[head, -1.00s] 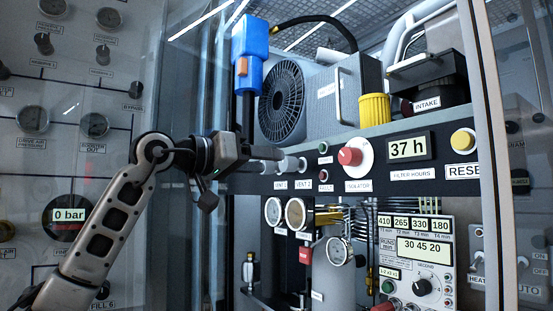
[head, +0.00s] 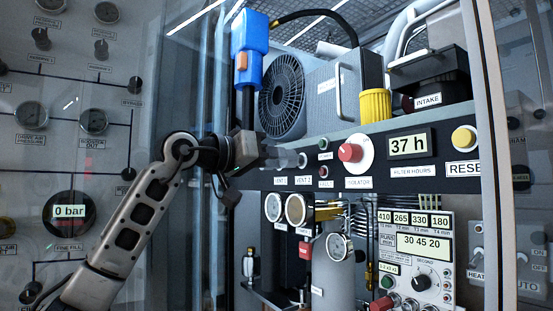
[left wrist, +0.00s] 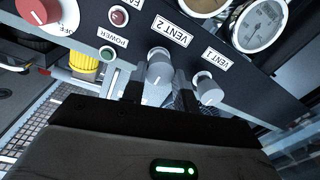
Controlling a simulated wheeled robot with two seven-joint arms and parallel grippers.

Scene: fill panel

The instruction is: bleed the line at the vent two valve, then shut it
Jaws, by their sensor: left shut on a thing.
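The vent two valve is a grey round knob (left wrist: 159,72) with a white pointer line, beside its VENT 2 label (left wrist: 172,31) in the left wrist view. My left gripper (left wrist: 158,92) is shut on this knob, one dark finger on each side of it. In the head view the left gripper (head: 284,158) reaches the black panel strip from the left and partly hides the vent knobs. The VENT 2 label (head: 303,181) shows below. The vent one knob (left wrist: 208,90) stands close beside, apart from the fingers. My right gripper is not in view.
Two round gauges (head: 295,209) hang below the vent labels. A red isolator knob (head: 351,153) and small indicator lamps sit to the right. A blue part (head: 250,50) stands above my arm. A "0 bar" display (head: 69,212) is on the left panel.

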